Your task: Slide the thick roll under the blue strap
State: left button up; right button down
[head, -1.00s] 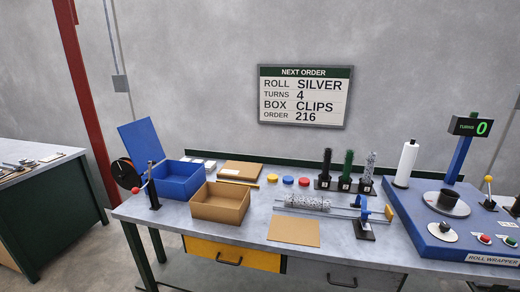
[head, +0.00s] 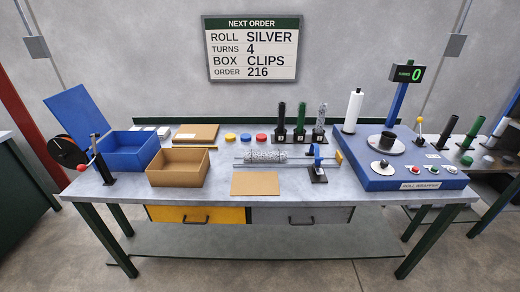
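A thick silver speckled roll (head: 264,156) lies on its side on a pair of metal rails (head: 240,164) in the middle of the bench. To its right, a small blue piece (head: 318,160) stands upright on a black base (head: 319,174); it may be the blue strap, but it is too small to tell its shape. The roll's right end is apart from the blue piece. Neither of my grippers is in view.
A cardboard box (head: 178,182) and a blue box (head: 130,165) stand at left. A flat cardboard sheet (head: 255,184) lies in front of the rails. Black, green and speckled upright rolls (head: 300,118) stand behind. The blue roll wrapper (head: 385,180) is at right.

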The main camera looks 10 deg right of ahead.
aim_at(251, 155)
jog(key=i+j+z, duration=0.2)
jog(key=i+j, duration=0.15)
jog(key=j, duration=0.3)
jog(key=i+j+z, duration=0.1)
jog(key=j, duration=0.25)
jog(key=i+j+z, duration=0.1)
jog(key=i+j, duration=0.15)
jog(key=i+j+z, duration=0.1)
jog(key=j, duration=0.4)
jog(key=i+j+z, duration=0.1)
jog(key=j, duration=0.25)
jog(key=i+j+z, duration=0.1)
jog(key=j, duration=0.3)
jog(key=i, duration=0.05)
